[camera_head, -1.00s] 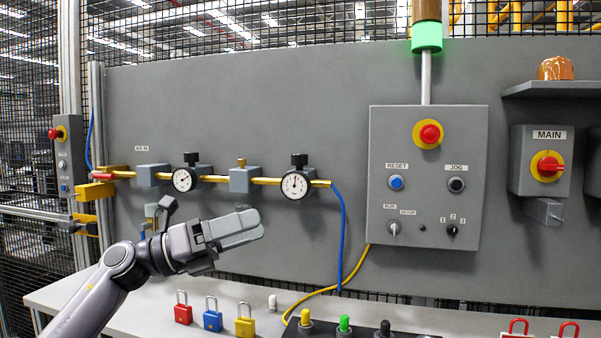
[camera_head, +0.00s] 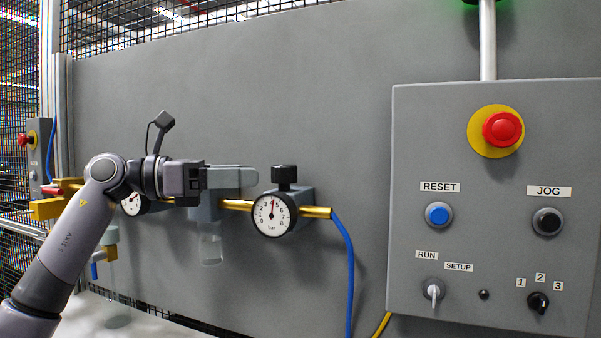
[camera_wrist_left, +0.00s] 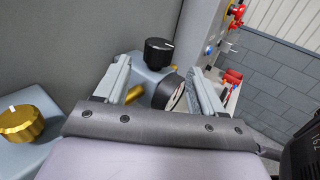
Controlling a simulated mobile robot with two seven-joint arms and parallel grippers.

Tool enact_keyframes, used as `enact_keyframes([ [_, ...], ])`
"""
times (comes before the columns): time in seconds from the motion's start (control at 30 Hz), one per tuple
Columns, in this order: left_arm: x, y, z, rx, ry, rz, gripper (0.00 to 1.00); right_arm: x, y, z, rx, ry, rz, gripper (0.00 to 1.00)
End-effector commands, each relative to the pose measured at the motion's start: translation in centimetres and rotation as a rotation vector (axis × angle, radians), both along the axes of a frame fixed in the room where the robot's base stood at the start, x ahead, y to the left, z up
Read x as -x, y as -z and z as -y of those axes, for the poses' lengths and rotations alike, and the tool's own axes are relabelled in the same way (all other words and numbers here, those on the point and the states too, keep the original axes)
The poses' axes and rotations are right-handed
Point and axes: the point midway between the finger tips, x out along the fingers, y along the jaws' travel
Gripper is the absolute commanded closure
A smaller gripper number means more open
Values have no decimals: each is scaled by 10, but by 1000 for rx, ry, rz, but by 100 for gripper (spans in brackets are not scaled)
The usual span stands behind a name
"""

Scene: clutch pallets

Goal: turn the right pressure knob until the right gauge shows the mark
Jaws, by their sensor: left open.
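The right pressure knob (camera_head: 284,176) is black and sits on top of the right regulator, above the right gauge (camera_head: 272,215). The gauge has a white dial, and its needle points nearly straight up. I cannot make out the mark. My left gripper (camera_head: 254,179) is open and empty, just left of the knob at about its height. In the left wrist view the black knob (camera_wrist_left: 158,52) is ahead between the open fingertips (camera_wrist_left: 160,64), apparently apart from them. The gauge (camera_wrist_left: 170,93) shows partly, low between the fingers. My right gripper is out of view.
The left gauge (camera_head: 132,203) is partly hidden by my left arm. A brass knob (camera_wrist_left: 20,122) is at the left in the wrist view. A blue hose (camera_head: 346,265) hangs right of the gauge. A control box (camera_head: 465,150) with buttons stands farther right.

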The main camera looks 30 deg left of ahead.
Motion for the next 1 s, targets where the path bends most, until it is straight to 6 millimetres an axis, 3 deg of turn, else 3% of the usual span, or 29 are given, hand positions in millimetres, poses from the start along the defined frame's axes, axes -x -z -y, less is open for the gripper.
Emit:
enact_keyframes([
  [0.17, -4, -1, 4, -1, 0, 1, 31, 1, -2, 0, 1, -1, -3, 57],
  [0.6, -41, -2, 51, 2, 1, 1, 31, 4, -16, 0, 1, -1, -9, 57],
  [0.97, -45, 0, 56, -1, -1, 1, 31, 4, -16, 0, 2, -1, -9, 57],
  [1.0, -45, 0, 55, -1, -1, 1, 44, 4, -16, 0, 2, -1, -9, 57],
])
